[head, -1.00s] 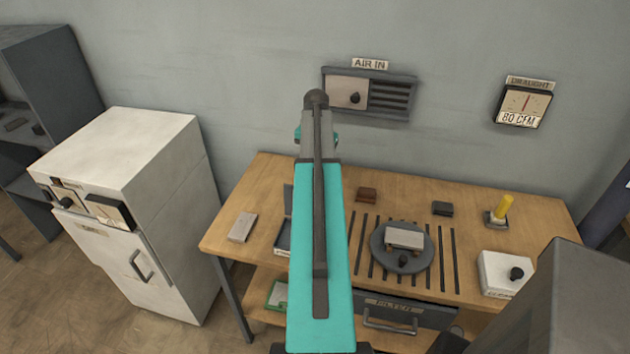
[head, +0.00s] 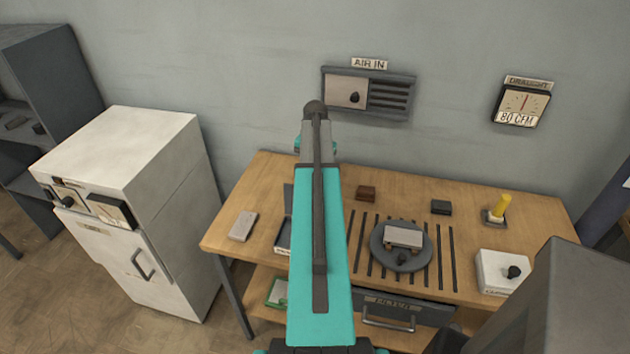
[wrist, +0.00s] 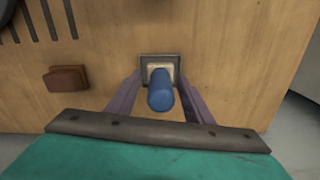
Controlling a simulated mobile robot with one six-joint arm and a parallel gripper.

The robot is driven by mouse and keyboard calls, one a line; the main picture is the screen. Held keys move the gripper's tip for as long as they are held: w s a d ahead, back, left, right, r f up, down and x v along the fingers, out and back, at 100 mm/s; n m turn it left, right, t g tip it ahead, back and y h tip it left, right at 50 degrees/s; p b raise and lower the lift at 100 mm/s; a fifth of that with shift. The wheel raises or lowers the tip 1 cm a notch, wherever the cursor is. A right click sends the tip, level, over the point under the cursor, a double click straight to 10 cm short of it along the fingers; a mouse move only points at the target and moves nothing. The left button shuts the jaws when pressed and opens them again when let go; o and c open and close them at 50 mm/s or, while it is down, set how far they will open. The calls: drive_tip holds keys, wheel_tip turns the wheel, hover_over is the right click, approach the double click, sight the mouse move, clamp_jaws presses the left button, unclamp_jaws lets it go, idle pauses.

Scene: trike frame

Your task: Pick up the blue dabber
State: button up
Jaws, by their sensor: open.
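The blue dabber (wrist: 160,92) stands in a square dark-rimmed holder (wrist: 147,62) on the wooden bench, in the middle of the wrist view. My gripper (wrist: 159,77) is open, with one purple-grey finger on each side of the dabber. Whether either finger touches it I cannot tell. In the head view the dabber and my gripper are hidden behind my own arm.
A brown block (wrist: 68,79) lies left of the dabber in the wrist view; it also shows in the head view (head: 366,193). A yellow-handled dabber (head: 499,207) stands at the bench's right. A grey disc (head: 378,246) sits over the slots. The wall rises behind the bench.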

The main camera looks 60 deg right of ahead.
drive_tip(key=c, duration=1.1)
drive_tip(key=shift+r, duration=0.1)
drive_tip(key=shift+c, duration=0.2)
drive_tip(key=shift+r+b, duration=1.2)
drive_tip(key=shift+r, duration=3.7)
